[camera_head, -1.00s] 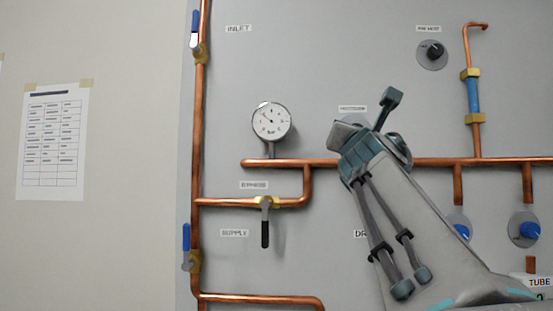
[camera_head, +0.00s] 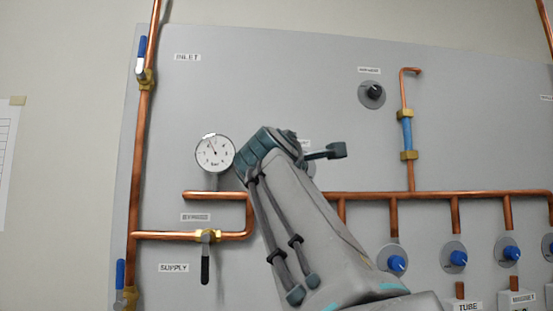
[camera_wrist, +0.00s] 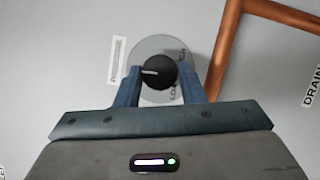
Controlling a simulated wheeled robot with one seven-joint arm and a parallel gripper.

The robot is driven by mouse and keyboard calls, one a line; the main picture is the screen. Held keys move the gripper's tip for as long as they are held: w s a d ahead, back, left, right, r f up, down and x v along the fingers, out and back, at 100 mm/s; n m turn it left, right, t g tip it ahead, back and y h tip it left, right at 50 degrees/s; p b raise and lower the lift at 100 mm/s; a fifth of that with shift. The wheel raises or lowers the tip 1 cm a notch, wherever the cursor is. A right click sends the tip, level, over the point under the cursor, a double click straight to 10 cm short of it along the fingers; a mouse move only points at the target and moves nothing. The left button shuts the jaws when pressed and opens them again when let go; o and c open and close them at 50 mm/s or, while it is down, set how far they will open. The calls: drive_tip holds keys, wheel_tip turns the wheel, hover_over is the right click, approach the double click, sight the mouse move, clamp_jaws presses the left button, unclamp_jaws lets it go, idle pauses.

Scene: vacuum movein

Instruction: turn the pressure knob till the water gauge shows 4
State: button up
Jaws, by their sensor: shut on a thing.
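The black pressure knob (camera_wrist: 158,72) with a white pointer line sits on a round grey dial plate (camera_wrist: 172,47) in the wrist view. My gripper (camera_wrist: 160,86) is shut on it, a blue finger on each side. In the head view my wrist hides the knob, and only a sliver of its plate shows. The round white water gauge (camera_head: 214,152) is in clear sight left of my wrist. Its thin needle points to the upper left; the numbers are too small to read surely.
Copper pipe (camera_head: 370,194) runs across the panel below my wrist. A black-handled bypass valve (camera_head: 206,258) hangs at lower left. Another dark knob (camera_head: 372,92) is at upper right. Several blue knobs (camera_head: 396,263) line the lower right. The panel above my wrist is clear.

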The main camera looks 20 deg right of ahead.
drive_tip(key=shift+d+r+m+g+y+p, duration=0.15)
drive_tip(key=shift+m+g+y+p, duration=0.45)
drive_tip(key=shift+m+p, duration=1.1)
drive_tip(key=shift+a+r+m+g+y+p, duration=0.15)
drive_tip(key=shift+m+g+y+p, duration=0.2)
drive_tip(key=shift+m+y+p, duration=1.25)
drive_tip(key=shift+d+r+m+g+y+p, duration=0.15)
drive_tip(key=shift+m+g+p, duration=0.6)
drive_tip(key=shift+m, duration=1.75)
drive_tip(key=shift+t, duration=0.3)
drive_tip(key=o, duration=1)
